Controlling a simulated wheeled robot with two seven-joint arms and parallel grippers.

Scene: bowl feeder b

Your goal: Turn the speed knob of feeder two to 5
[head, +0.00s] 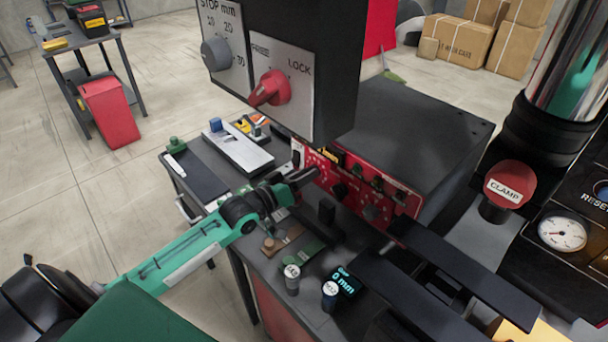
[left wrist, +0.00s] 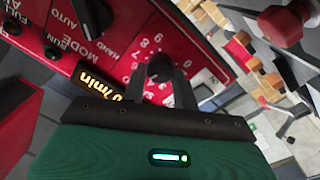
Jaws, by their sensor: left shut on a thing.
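The red feeder panel (head: 372,205) stands on the bench; it also fills the left wrist view (left wrist: 120,60). A round black knob (left wrist: 160,68) sits there beside a ring of white digits. I cannot read which digit it points at. My left gripper (head: 305,178) reaches the panel's left part in the head view. Its two dark fingers (left wrist: 175,82) are shut on this knob in the left wrist view. The fingers hide part of the knob and its scale. The panel's label naming the feeder is not legible.
An amber display (left wrist: 98,88) and a black mode knob (left wrist: 92,15) are near the gripped knob. A grey control box with a red LOCK knob (head: 270,88) hangs above the panel. Small cylinders (head: 291,279) stand on the bench in front. A red CLAMP button (head: 510,187) is at right.

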